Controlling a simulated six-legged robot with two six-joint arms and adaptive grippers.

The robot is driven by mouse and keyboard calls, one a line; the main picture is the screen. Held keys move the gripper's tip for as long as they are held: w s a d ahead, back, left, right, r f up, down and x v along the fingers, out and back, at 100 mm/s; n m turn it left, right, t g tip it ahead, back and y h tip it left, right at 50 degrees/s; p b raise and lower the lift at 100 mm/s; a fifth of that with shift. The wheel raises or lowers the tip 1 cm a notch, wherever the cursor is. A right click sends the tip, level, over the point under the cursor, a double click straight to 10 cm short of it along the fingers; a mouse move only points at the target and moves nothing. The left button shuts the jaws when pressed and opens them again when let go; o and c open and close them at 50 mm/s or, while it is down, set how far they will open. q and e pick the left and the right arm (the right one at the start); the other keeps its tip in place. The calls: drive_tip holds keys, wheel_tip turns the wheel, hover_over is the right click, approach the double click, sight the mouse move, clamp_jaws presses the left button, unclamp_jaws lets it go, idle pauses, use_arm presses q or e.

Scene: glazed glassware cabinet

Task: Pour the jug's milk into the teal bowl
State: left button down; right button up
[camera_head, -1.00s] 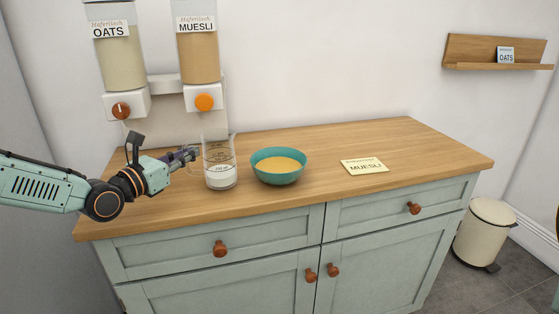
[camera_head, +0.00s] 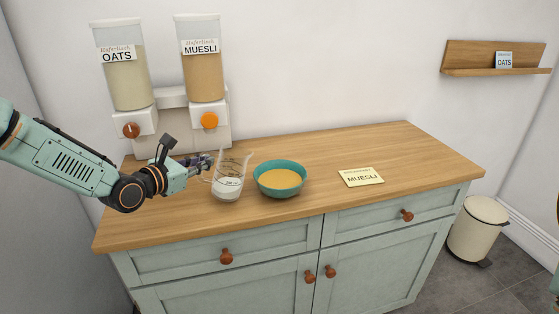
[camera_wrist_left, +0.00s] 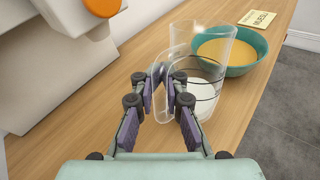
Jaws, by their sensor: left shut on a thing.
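The clear glass jug (camera_head: 229,187) holds white milk in its lower part and leans slightly right, toward the bowl. I cannot tell whether its base touches the counter. My left gripper (camera_head: 207,162) is shut on the jug's handle, on its left side. In the left wrist view the fingers (camera_wrist_left: 166,84) close around the handle of the jug (camera_wrist_left: 205,60). The teal bowl (camera_head: 279,191) stands upright close to the right of the jug, filled with tan contents. It also shows behind the jug in the left wrist view (camera_wrist_left: 240,70). My right gripper is out of view.
The oats dispenser (camera_head: 126,80) and muesli dispenser (camera_head: 204,75) stand at the back left of the wooden counter (camera_head: 420,160). A muesli card (camera_head: 361,177) lies right of the bowl. The counter's right part is clear. A bin (camera_head: 477,228) stands on the floor.

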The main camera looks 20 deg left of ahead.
use_arm(q)
drive_tip(key=d+r+g+p, duration=0.1)
drive_tip(key=p, duration=0.1)
drive_tip(key=w+d+r+m+y+p, duration=0.1)
drive_tip(key=r+p, duration=0.1)
drive_tip(key=p, duration=0.1)
drive_tip(key=w+d+r+m+g+p, duration=0.1)
drive_tip(key=p, duration=0.2)
drive_tip(key=shift+w+d+r+g+y, duration=0.2)
drive_tip(key=shift+g+y, duration=0.1)
drive_tip(key=shift+y, duration=0.1)
drive_tip(key=w+d+m+g+y+p, duration=0.1)
drive_tip(key=g+p, duration=0.1)
drive_tip(key=p, duration=0.2)
drive_tip(key=w+d+m+g+y+p, duration=0.1)
drive_tip(key=d+y+p, duration=0.1)
drive_tip(key=p, duration=0.3)
drive_tip(key=shift+w+d+r+m+g+y, duration=0.25)
drive_tip(key=shift+w+r+m+g+y, duration=0.05)
drive_tip(key=shift+w+r+g, duration=0.1)
drive_tip(key=shift+d, duration=0.1)
drive_tip(key=shift+w+d+f, duration=0.1)
drive_tip(key=shift+w+d, duration=0.05)
drive_tip(key=shift+d, duration=0.05)
drive_tip(key=shift+w+g+y, duration=0.1)
drive_tip(key=shift+g+y, duration=0.2)
drive_tip(key=shift+d+r, duration=0.2)
drive_tip(key=shift+w+d, duration=0.1)
